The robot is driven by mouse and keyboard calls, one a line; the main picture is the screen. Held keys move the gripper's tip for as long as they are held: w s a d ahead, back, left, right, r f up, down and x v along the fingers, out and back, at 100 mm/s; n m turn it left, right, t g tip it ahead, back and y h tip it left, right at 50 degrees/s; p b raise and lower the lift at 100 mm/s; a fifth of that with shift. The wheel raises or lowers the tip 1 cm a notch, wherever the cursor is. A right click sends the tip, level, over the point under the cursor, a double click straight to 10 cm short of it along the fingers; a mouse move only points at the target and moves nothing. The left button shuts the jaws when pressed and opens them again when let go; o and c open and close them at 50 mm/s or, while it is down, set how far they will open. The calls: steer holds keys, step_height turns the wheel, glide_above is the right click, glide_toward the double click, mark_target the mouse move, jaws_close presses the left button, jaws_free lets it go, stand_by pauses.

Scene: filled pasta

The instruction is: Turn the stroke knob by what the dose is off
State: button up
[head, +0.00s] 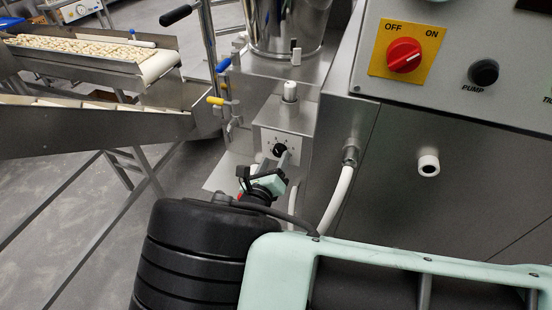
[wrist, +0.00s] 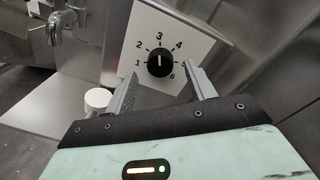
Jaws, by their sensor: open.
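The stroke knob is a small round black knob (wrist: 159,63) with a white pointer mark, on a white dial plate (wrist: 190,40) numbered 1 to 6. In the wrist view the pointer is up, close to the 3. In the head view the knob (head: 279,150) sits on the front of a steel box, partly hidden by my gripper (head: 282,162). In the wrist view my gripper (wrist: 162,88) is open, its two grey fingers below the knob, one toward each side. The fingers look empty; I cannot tell whether they touch the plate.
A steel hopper (head: 290,25) stands above the knob box. A control panel with a red OFF/ON switch (head: 403,55) and a black PUMP knob (head: 483,73) is at right. A white hose (head: 338,195) runs beside the box. A conveyor with pasta (head: 80,48) is at left.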

steer(key=b+v, duration=0.3)
steer(key=v, duration=1.1)
steer(key=shift+s+a, duration=0.15)
steer(key=shift+s, duration=0.25)
steer(key=s+d+f+m+g+h+b, duration=0.35)
steer(key=s+f+m+g, duration=0.2)
steer(key=f+m, duration=0.3)
steer(key=s+d+r+m+g+y+p, duration=0.1)
steer(key=s+d+r+m+g+y, duration=0.1)
steer(key=d+r+m, duration=0.3)
steer(key=s+d+r+m+g+y+p, duration=0.1)
steer(key=s+d+r+m+g+y, duration=0.2)
steer(key=r+m, duration=0.7)
steer(key=s+d+r+m+g+y+p, duration=0.1)
steer(key=s+d+r+m+g+y, duration=0.2)
steer(key=d+r+m+g, duration=0.3)
step_height(320, 180, up, 5)
steer(key=shift+s+d+f+m+y, duration=0.2)
steer(key=shift+d+m+y, duration=0.55)
steer(key=shift+m, duration=0.5)
